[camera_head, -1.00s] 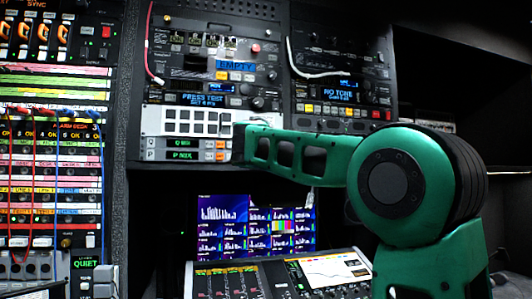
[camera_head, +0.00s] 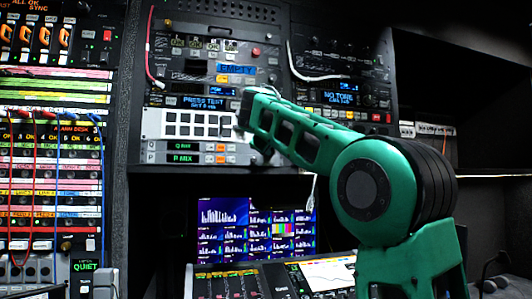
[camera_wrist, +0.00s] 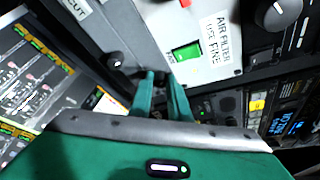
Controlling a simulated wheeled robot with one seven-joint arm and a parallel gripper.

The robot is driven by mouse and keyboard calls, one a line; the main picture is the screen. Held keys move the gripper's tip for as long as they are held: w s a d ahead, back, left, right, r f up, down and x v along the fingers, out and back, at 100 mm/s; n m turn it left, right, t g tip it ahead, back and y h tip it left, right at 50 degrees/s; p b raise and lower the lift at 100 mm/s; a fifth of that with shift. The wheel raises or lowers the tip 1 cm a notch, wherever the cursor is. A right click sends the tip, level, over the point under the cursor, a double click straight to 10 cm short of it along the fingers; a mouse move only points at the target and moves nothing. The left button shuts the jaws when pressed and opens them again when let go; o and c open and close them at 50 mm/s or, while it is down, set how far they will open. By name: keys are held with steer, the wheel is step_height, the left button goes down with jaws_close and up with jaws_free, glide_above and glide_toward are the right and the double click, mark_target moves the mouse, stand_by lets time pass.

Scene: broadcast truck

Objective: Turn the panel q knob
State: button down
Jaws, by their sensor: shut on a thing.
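The panel with the Q and P rows (camera_head: 186,158) sits at the bottom of the rack, with green-lit displays and orange buttons. The Q row (camera_head: 187,146) is the upper one; its right end is behind my arm. In the wrist view my gripper (camera_wrist: 161,76) has its two green fingers close together, shut on a small dark thing at the panel face. It appears to be the panel q knob, mostly hidden by the fingers. Another dark knob (camera_wrist: 115,60) stands free to the left of the fingertips. The head view hides the fingertips behind my arm.
A white panel with black square buttons (camera_head: 190,124) is just above the Q row. A monitor (camera_head: 222,225) and a mixing desk (camera_head: 235,280) lie below. A white cable (camera_head: 292,62) hangs on the right rack. A patch bay with cables (camera_head: 50,185) stands left.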

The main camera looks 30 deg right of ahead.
steer(key=shift+d+f+m+y, duration=0.15)
steer(key=shift+m+y, duration=0.25)
steer(key=shift+m, duration=0.3)
steer(key=shift+d+m+y, duration=0.1)
steer(key=shift+m+y, duration=0.3)
steer(key=shift+m, duration=0.3)
steer(key=shift+f, duration=0.1)
steer(key=c, duration=1.7)
jaws_free()
steer(key=shift+o, duration=0.2)
steer(key=shift+a+r, duration=0.1)
steer(key=shift+r, duration=0.15)
steer(key=v, duration=1)
steer(key=shift+s+r, duration=0.15)
steer(key=shift+s, duration=0.15)
steer(key=shift+a, duration=0.15)
